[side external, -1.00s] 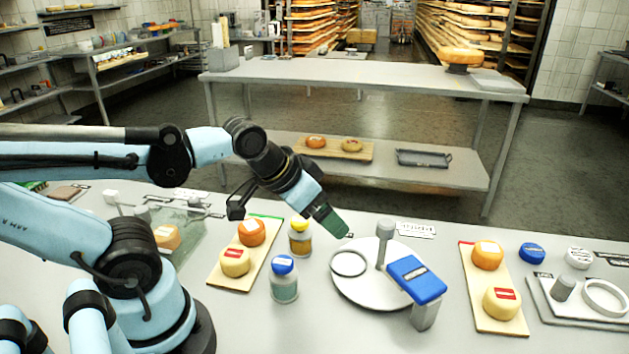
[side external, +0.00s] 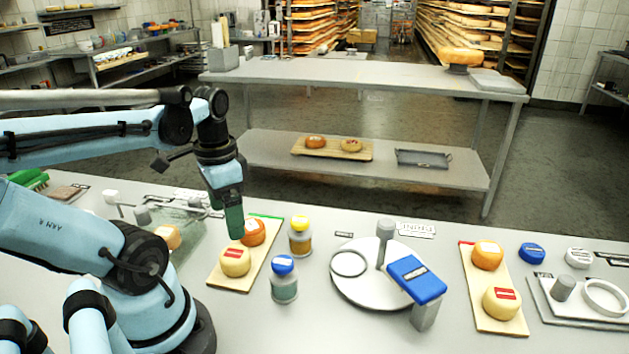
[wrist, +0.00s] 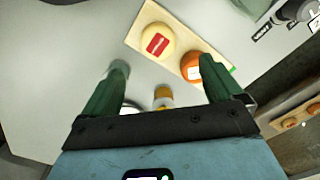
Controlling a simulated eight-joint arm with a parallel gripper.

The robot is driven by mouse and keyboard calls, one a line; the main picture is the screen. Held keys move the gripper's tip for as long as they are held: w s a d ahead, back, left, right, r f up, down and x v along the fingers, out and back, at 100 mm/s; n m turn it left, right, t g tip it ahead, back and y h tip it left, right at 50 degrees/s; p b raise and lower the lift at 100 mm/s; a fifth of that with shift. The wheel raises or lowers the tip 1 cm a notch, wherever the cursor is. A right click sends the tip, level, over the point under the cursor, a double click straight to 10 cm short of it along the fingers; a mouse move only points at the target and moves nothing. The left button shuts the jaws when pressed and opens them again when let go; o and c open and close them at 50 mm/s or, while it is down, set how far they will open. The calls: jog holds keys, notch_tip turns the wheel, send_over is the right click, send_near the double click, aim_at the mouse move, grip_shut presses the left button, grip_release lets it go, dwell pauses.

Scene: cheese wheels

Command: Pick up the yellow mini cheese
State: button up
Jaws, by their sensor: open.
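A yellow mini cheese (side external: 235,262) with a red label sits on the near part of a wooden board (side external: 226,280), beside an orange mini cheese (side external: 252,233). In the wrist view the yellow cheese (wrist: 157,41) lies beyond the fingertips, and the orange cheese (wrist: 192,67) is near the right finger. My gripper (side external: 236,232) points down above the board, by the orange cheese. Its green fingers (wrist: 160,80) are spread apart with no object held. Another yellow mini cheese (side external: 502,302) with a red label sits on the right board (side external: 482,322), near an orange cheese (side external: 487,255).
A yellow-capped jar (side external: 300,238) and a blue-capped jar (side external: 284,282) stand right of the left board. A round white platform (side external: 365,295) with a blue-topped device (side external: 416,279) is at centre. Bare table lies in front of the jars.

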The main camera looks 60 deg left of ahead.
aim_at(234, 253)
jog(key=shift+d+f, duration=0.2)
jog(key=shift+f, duration=4.9)
jog(key=c, duration=1.2)
jog(key=shift+r, duration=0.2)
